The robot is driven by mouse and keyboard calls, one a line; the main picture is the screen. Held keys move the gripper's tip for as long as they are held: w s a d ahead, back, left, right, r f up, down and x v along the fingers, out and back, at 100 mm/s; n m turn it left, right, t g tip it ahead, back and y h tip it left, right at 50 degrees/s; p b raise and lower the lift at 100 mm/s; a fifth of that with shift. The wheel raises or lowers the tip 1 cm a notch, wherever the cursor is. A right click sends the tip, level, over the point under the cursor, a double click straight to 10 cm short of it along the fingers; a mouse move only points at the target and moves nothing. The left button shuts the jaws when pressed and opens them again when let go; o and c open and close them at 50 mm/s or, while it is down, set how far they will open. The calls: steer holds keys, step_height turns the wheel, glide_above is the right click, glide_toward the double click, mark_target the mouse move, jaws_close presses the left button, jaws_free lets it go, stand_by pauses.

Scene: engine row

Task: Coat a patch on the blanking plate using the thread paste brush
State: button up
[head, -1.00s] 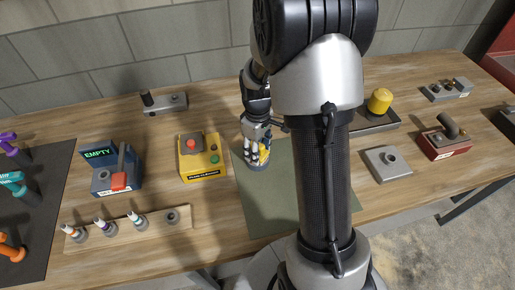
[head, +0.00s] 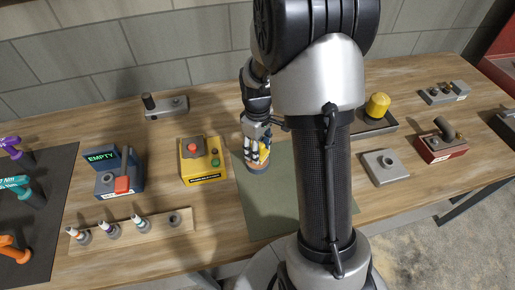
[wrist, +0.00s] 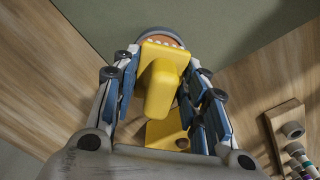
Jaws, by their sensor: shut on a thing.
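My gripper (head: 258,150) is shut on a yellow-handled tool, seen between its fingers in the wrist view (wrist: 160,85). A square grey plate with a round stub (head: 385,167) lies right of my arm and may be the blanking plate. My arm hides part of the mat.
Left of the mat stand a yellow button box (head: 203,165) and a blue box with an "EMPTY" display (head: 118,175). A wooden rack (head: 160,232) holds three small bottles and has a free socket. Right are a yellow-knobbed block (head: 376,112) and a red block (head: 440,145).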

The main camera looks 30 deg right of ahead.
steer(key=shift+r+p, duration=1.55)
steer(key=shift+r, duration=0.75)
steer(key=shift+f, duration=0.1)
